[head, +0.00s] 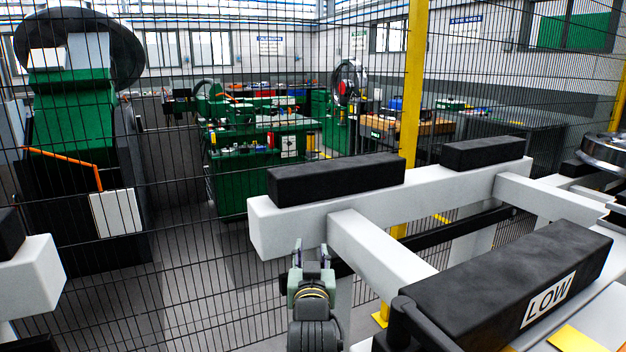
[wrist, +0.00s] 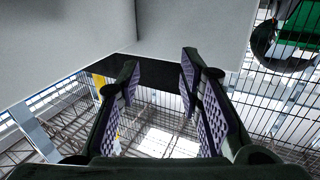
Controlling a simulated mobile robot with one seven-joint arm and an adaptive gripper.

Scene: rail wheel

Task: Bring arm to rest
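My gripper (head: 312,256) is at the lower middle of the head view, pointing up, just in front of the white frame beam (head: 290,217). Its two fingers stand apart with nothing visible between them. In the wrist view the gripper (wrist: 158,85) is open, its purple ribbed pads facing each other across an empty gap. A pale grey surface fills the top of the wrist view, close beyond the fingertips. I cannot tell whether they touch it.
White beams carry black pads (head: 336,180). A black block labelled LOW (head: 520,280) lies at the right. A wire mesh fence and a yellow post (head: 411,90) stand behind, with green machines (head: 262,160) beyond. A metal wheel (head: 605,150) shows at the right edge.

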